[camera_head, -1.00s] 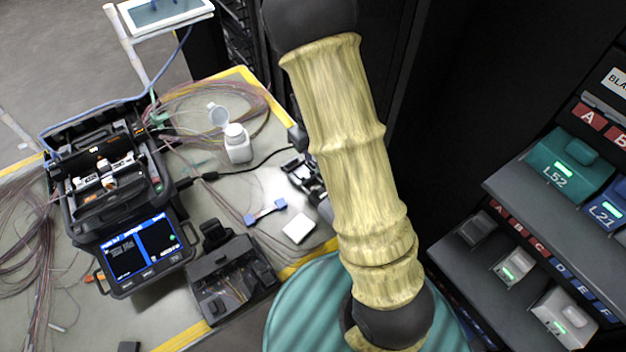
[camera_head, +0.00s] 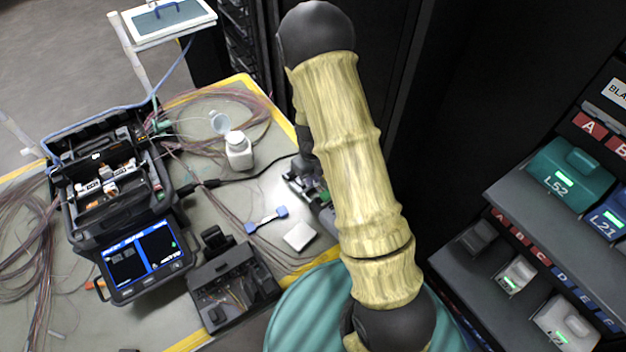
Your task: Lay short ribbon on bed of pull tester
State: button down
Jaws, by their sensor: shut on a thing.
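My arm hides most of the spot at the table's right side. I cannot make out the short ribbon.
A splicer (camera_head: 112,185) with a lit screen stands at left. A black open case (camera_head: 235,287), a blue two-ended piece (camera_head: 266,218), a white pad (camera_head: 299,237) and a white bottle (camera_head: 238,152) are on the table. Loose fibres lie around. Cartridge shelves (camera_head: 540,235) stand at right.

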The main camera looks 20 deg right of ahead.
jog(key=shift+w+f, duration=0.1)
jog(key=shift+f, duration=0.85)
jog(key=shift+f, duration=0.15)
jog(key=shift+f, duration=0.3)
jog(key=c, duration=1.5)
grip_release()
jog(key=shift+d, duration=0.1)
jog(key=shift+r, duration=0.1)
